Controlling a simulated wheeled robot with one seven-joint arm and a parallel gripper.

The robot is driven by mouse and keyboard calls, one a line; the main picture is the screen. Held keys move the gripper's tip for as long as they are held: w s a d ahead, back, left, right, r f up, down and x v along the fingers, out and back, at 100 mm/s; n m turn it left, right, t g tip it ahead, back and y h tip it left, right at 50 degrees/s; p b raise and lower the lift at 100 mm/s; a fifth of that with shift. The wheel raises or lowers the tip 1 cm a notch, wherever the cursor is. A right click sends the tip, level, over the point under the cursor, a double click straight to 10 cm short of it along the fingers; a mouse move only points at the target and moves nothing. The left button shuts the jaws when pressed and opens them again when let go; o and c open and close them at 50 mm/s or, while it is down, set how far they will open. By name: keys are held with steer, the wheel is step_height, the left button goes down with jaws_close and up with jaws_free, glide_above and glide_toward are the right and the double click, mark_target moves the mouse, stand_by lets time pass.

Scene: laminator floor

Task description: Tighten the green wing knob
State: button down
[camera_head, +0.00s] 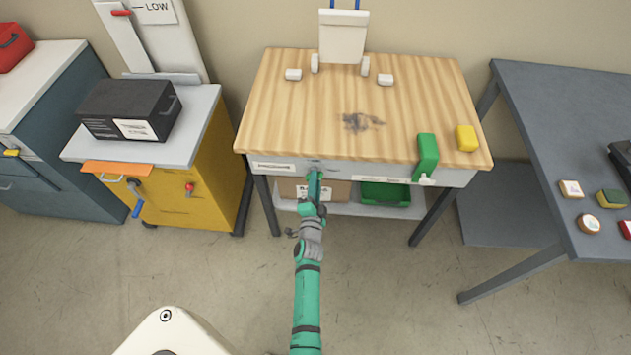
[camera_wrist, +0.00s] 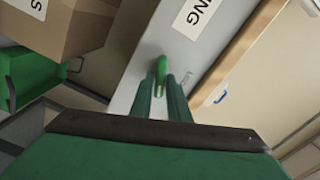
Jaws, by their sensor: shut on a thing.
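The green wing knob (camera_wrist: 162,68) shows in the wrist view on the grey front panel (camera_wrist: 140,88) of the wood-topped workbench. My gripper (camera_wrist: 162,88) is shut on the knob, one green finger on each side, with the knob's tip showing beyond them. In the head view my gripper (camera_head: 314,174) is at the bench's front panel (camera_head: 345,172), just below the wooden top (camera_head: 300,125). The knob cannot be made out there behind my gripper.
Below the panel, a cardboard box (camera_head: 335,193) and a green bin (camera_head: 385,194) sit on a shelf. A yellow cabinet (camera_head: 185,195) stands left. Open floor lies in front.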

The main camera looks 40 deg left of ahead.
steer(key=shift+f+m, duration=0.2)
steer(key=shift+m, duration=2)
steer(key=shift+w+d, duration=0.1)
steer(key=shift+d, duration=0.05)
steer(key=c, duration=1.8)
jaws_free()
steer(key=shift+o, duration=0.2)
steer(key=v, duration=1)
steer(key=shift+s+d, duration=0.2)
steer(key=shift+s, duration=0.15)
